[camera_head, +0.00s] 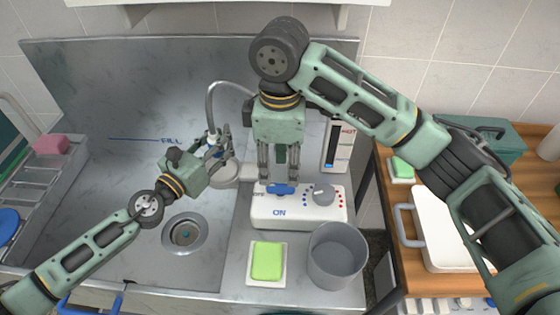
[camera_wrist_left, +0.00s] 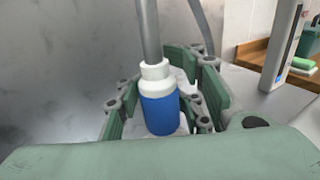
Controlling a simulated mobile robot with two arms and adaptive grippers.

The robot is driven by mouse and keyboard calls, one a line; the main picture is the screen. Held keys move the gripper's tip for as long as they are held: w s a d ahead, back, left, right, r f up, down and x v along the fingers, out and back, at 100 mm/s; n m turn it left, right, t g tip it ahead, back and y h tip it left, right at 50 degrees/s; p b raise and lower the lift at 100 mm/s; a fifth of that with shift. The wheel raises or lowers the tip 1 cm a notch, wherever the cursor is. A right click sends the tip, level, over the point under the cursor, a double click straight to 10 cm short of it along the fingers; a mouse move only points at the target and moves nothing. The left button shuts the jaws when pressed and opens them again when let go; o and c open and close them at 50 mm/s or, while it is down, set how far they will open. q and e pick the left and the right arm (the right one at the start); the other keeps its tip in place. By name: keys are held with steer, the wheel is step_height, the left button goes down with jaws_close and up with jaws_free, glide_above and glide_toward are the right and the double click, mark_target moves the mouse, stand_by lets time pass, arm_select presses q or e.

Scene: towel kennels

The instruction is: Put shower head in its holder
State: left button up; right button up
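The shower head's blue handle (camera_wrist_left: 160,112) with its white collar stands between the fingers of my left gripper (camera_wrist_left: 158,105) in the left wrist view. A gap shows on its left side, so the fingers look open around it. In the head view my left gripper (camera_head: 218,148) is over the basin's right side, partly hiding the handle. A pale round part (camera_head: 225,178) shows just below it; I cannot tell whether it is the shower head's face or the holder. My right gripper (camera_head: 279,178) points down, fingers apart, above the control box (camera_head: 270,212) and its blue switch (camera_head: 282,189).
A grey hose (camera_head: 211,100) arches up behind my left gripper. A grey bucket (camera_head: 338,258) and green soap on a white dish (camera_head: 267,262) stand at the front. The metal basin (camera_head: 120,235) has a drain (camera_head: 185,234). A wooden counter (camera_head: 400,250) lies at the right.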

arm_select(q)
steer(key=o, duration=0.3)
steer(key=shift+o, duration=0.2)
steer(key=shift+f, duration=0.1)
steer(key=shift+s+f, duration=0.1)
steer(key=shift+s+a, duration=0.15)
steer(key=shift+s, duration=0.1)
steer(key=v, duration=1.1)
steer(key=shift+s+a, duration=0.1)
